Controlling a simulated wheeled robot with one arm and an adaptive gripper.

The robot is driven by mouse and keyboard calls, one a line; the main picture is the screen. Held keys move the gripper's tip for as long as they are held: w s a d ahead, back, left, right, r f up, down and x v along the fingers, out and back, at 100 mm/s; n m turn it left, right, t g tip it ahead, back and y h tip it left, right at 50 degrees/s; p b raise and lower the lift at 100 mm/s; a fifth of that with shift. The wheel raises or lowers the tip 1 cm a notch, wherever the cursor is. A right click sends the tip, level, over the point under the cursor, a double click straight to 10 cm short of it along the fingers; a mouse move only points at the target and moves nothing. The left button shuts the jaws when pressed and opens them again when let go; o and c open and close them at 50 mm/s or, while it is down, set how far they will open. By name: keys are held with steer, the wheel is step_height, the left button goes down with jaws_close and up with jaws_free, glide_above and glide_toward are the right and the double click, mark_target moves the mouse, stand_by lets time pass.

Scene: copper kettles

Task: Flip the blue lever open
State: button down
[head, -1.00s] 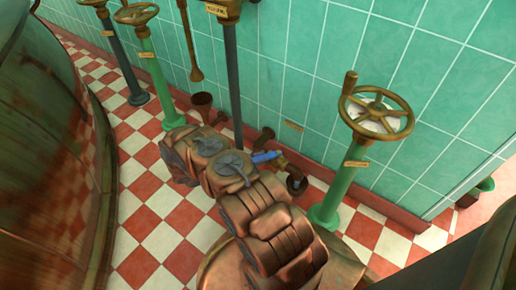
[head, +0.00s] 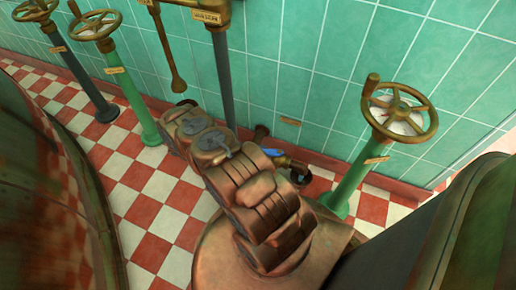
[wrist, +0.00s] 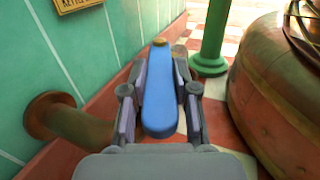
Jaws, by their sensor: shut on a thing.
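The blue lever (wrist: 160,103) lies lengthwise between the two fingers of my gripper (wrist: 160,75) in the wrist view, with a brass fitting at its far end. The gripper is shut on the lever, with a finger along each side. In the head view, a short piece of the blue lever (head: 272,153) shows beside my arm, near a brass fitting (head: 291,163) low by the wall. My arm hides the gripper there.
A green post (head: 349,188) with a brass handwheel (head: 400,109) stands to the right of the lever. Several pipes and handwheels line the tiled wall at left. A rounded copper vessel (wrist: 268,110) is close on the right in the wrist view. Checkered floor (head: 155,215) is open at left.

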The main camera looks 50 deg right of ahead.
steer(key=shift+w, duration=0.1)
steer(key=c, duration=0.9)
jaws_free()
steer(key=shift+v, duration=3.75)
